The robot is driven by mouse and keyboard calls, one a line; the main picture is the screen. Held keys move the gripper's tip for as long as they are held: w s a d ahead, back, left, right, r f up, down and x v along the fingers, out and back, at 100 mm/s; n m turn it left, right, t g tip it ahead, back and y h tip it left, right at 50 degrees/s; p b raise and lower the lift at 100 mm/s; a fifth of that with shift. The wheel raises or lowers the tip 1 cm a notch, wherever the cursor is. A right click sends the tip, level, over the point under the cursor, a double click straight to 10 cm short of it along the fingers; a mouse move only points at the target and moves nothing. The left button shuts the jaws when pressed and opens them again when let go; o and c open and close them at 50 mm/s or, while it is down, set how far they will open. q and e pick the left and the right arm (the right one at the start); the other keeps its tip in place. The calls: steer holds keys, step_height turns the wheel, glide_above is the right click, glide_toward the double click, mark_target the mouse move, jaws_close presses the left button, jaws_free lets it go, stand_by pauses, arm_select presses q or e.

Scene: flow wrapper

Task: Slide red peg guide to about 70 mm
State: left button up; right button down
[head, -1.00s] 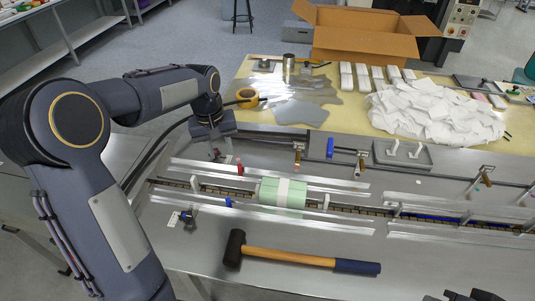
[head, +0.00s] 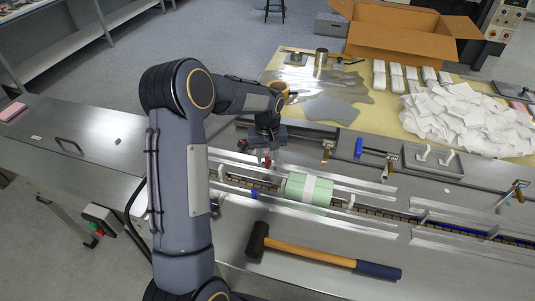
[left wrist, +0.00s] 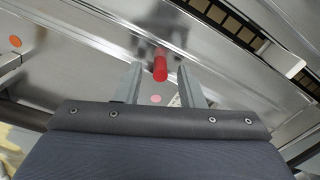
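The red peg guide (head: 267,161) stands by the far guide rail of the wrapper's infeed channel, near its left end. In the left wrist view the red peg (left wrist: 160,65) sits upright near the gap between my fingertips. My left gripper (head: 264,152) reaches down over it from the far side and partly hides it. In the left wrist view my left gripper (left wrist: 160,76) is open, one finger on each side of the peg's line, with visible gaps to the peg. No scale can be read. My right gripper is out of view.
A blue peg (head: 254,194) is on the near rail. A mallet (head: 320,254) lies on the near deck. A rod with a blue piece (head: 359,148) runs behind.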

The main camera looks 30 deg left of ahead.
arm_select(q)
jaws_close()
stand_by(0.3)
